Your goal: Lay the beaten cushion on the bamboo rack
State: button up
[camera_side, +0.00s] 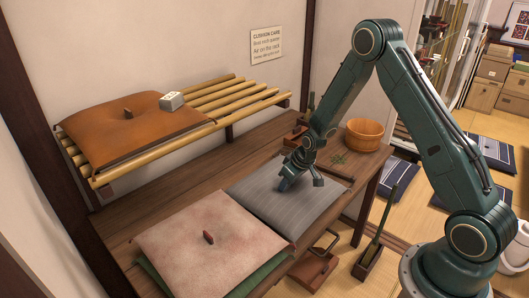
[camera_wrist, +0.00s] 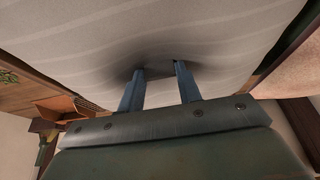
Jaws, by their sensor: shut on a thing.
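My gripper (camera_side: 301,184) points down at the middle of a grey striped cushion (camera_side: 262,204) on the wooden bench. It is shut on the cushion, and its two blue fingers (camera_wrist: 157,80) press into a dent in the cloth in the wrist view. The grey cushion seems to rest flat on the bench. The bamboo rack (camera_side: 240,96) is fixed along the wall behind the bench. An orange-brown cushion (camera_side: 95,130) lies on its left part, and the right part is bare.
A pale pink cushion (camera_side: 180,245) with a brown tab lies on a green one (camera_side: 262,277) at the bench's near end. A small grey block (camera_side: 171,101) sits by the orange cushion's right edge. A wooden tub (camera_side: 364,134) stands at the bench's far end. A sign (camera_side: 268,45) hangs above.

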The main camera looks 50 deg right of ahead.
aim_at(287, 190)
jog(key=shift+f, duration=1.65)
jog(key=shift+f, duration=0.15)
jog(key=o, duration=1.2)
jog(key=shift+v, duration=6.15)
jog(key=shift+w, duration=0.1)
